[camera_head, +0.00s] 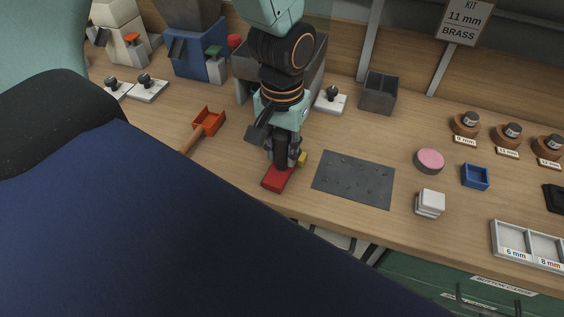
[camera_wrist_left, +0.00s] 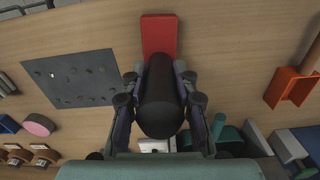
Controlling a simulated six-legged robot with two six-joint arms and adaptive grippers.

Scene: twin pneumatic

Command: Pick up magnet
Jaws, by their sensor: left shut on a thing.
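The magnet looks like a red block (camera_head: 277,179) with a dark round grip; it is at the bench's front, left of the grey mat. In the left wrist view the red end (camera_wrist_left: 159,36) sticks out past the black cylinder (camera_wrist_left: 159,100). My left gripper (camera_head: 285,158) reaches down over it and is shut on the black cylinder, one finger on each side. Whether the red block touches the bench is hard to tell. My right gripper is not in view.
The grey mat (camera_head: 353,180) with small dark bits lies right of the gripper. An orange scoop (camera_head: 207,122) lies to the left. A pink disc (camera_head: 429,160), a white block stack (camera_head: 430,202), a blue tray (camera_head: 475,176) and a white sorting tray (camera_head: 511,239) are farther right.

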